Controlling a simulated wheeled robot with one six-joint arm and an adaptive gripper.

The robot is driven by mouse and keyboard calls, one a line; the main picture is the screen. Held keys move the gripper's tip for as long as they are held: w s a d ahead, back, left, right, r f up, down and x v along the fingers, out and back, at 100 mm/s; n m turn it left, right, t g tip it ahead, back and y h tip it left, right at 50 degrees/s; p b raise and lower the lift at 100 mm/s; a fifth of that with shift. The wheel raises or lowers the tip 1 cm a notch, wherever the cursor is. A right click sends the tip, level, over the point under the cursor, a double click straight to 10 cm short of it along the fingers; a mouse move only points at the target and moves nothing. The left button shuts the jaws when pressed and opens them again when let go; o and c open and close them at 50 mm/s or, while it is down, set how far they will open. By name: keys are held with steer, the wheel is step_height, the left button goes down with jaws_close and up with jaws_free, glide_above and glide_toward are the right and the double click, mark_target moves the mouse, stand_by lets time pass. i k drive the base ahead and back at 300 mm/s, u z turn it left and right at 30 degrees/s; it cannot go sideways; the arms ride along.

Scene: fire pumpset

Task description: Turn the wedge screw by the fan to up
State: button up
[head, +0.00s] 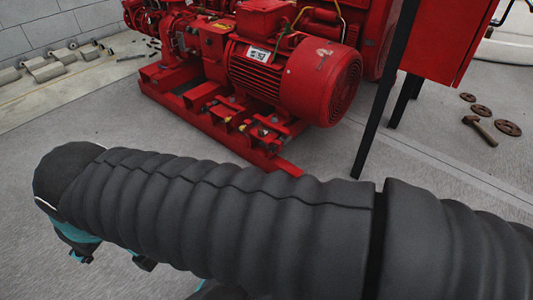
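The red motor (285,75) of the pumpset has its ribbed fan cover (335,85) at its right end. It sits on a red base frame (220,115). Small screw-like fittings (263,131) show on the frame below the motor, near the fan end. They are too small to tell which is the wedge screw or how it is turned. My arm, in a black ribbed sleeve, crosses the front of the picture, apart from the pumpset. Teal and black parts show below its left end. I cannot make out my gripper there; the sleeve hides much of that area.
A red cabinet (447,38) on black legs stands right of the motor. A hammer (480,130) and rusty discs (508,128) lie on the floor at right. Grey blocks (47,70) lie by the wall at left. The floor in front of the pumpset is clear.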

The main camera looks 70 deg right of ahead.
mark_target(272, 149)
steer(key=k, duration=0.95)
steer(key=z, duration=1.25)
steer(key=i, duration=0.5)
steer(key=z, duration=0.1)
